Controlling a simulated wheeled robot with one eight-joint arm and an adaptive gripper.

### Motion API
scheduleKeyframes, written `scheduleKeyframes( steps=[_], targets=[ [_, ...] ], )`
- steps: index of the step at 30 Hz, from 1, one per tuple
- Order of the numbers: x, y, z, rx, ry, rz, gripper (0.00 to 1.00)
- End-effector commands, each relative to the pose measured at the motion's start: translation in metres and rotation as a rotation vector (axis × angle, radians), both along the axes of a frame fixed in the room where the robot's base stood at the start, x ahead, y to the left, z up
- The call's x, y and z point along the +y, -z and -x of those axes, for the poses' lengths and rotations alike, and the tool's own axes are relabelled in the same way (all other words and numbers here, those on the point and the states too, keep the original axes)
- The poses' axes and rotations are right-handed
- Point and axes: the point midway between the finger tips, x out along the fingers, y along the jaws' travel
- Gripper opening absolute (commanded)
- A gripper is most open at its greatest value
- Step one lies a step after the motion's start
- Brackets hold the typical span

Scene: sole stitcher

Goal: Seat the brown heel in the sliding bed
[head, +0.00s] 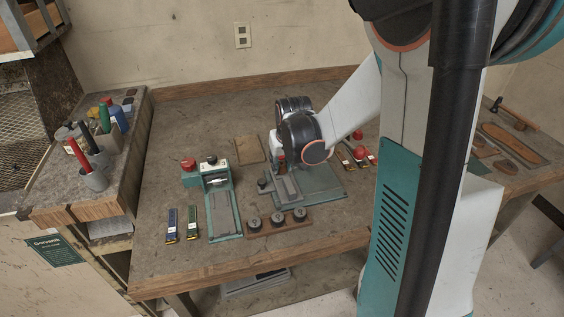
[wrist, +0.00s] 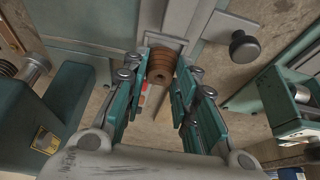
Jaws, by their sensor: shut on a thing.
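The heel is hidden there behind my wrist.
A teal press (head: 217,181) with a red knob stands to the left. A wooden strip (head: 262,228) with three black knobs lies in front. Blue (head: 171,224) and green (head: 193,222) packets lie at left. Red-topped items (head: 358,152) are at right.

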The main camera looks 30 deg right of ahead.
Motion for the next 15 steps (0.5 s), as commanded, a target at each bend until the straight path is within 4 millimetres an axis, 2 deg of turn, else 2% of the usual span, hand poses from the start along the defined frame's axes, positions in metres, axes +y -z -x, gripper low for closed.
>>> scheduleKeyframes(
  steps=[15],
  targets=[
    [0.0000, 0.0074, -0.0001, 0.000, 0.000, 0.000, 0.06]
  ],
)
